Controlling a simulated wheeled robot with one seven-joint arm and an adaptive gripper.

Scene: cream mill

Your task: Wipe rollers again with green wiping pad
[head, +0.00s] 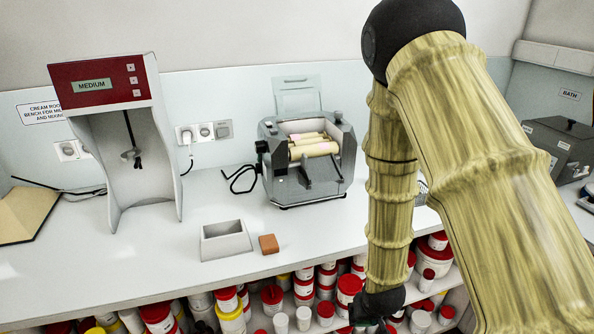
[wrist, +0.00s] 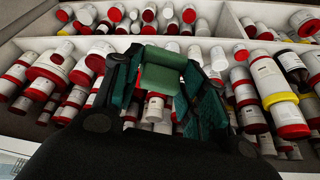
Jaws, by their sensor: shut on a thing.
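The rollers (head: 313,148) are cream-coloured cylinders lying in the open top of a grey mill (head: 310,185) on the bench, in the head view. Some pinkish patches show on them. My gripper (head: 376,308) hangs low at the bottom edge of the head view, in front of the shelf and to the right of the mill, well apart from it. Its fingertips are mostly cut off there. In the wrist view my gripper's dark teal fingers are shut on the green wiping pad (wrist: 163,75), which sits between them. The pad touches no roller.
A red-topped mixer (head: 100,85) stands at the left. A grey open box (head: 225,240) and a brown block (head: 268,244) lie before the mill. A dark bath (head: 560,145) is at the right. Jars (head: 325,310) crowd the shelf under the white bench (head: 150,255).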

